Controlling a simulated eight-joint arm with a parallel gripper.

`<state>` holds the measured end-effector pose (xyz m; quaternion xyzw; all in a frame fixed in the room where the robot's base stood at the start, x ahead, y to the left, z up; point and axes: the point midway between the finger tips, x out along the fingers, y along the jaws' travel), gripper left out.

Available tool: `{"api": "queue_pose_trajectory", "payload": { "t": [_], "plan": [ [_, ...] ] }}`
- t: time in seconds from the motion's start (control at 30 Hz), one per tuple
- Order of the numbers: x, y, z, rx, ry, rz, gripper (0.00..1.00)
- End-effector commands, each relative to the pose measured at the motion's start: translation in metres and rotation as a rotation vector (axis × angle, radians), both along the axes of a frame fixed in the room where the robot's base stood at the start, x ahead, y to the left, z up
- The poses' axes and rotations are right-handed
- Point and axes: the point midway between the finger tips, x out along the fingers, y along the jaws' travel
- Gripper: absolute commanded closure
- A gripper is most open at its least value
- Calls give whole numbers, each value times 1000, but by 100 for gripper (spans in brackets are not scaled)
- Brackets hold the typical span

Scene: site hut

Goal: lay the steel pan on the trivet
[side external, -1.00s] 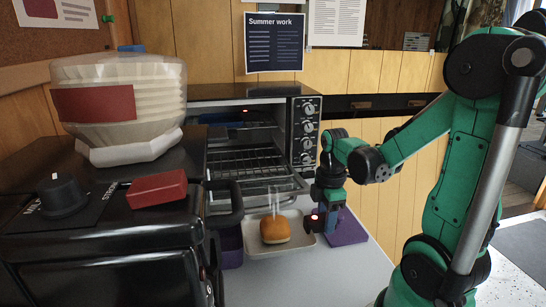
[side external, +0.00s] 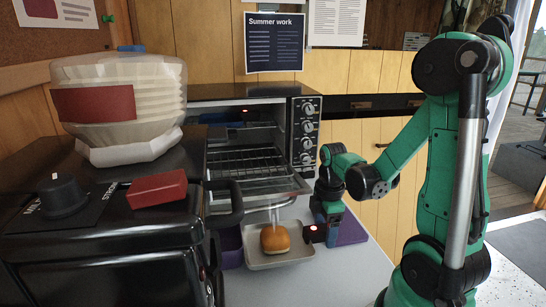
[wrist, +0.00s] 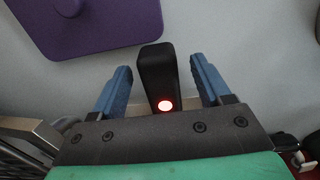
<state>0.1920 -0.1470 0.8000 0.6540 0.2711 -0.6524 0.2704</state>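The steel pan (side external: 292,259) is a shallow silver tray with a steaming bun (side external: 275,239) on it, in front of the oven in the side external view. My gripper (side external: 322,236) is low at the pan's right edge. In the wrist view my gripper (wrist: 160,66) has its blue fingers apart, either side of a black bar (wrist: 158,72) with a red light, with narrow gaps.
A flat purple piece with a rounded knob (wrist: 95,25) lies right of my gripper, also in the side view (side external: 351,230). A purple container (side external: 231,248) stands left of the pan. The toaster oven's (side external: 250,92) door is open behind. Front right counter is clear.

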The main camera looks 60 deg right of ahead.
Motion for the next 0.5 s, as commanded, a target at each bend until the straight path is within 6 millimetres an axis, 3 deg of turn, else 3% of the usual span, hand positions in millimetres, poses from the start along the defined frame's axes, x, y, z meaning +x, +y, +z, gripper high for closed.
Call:
{"api": "queue_pose_trajectory", "payload": {
  "t": [0.27, 0.5],
  "plan": [
    [0, 0, 10, 0, 0, 0, 30],
    [0, 0, 42, 0, 0, 0, 30]
  ]
}}
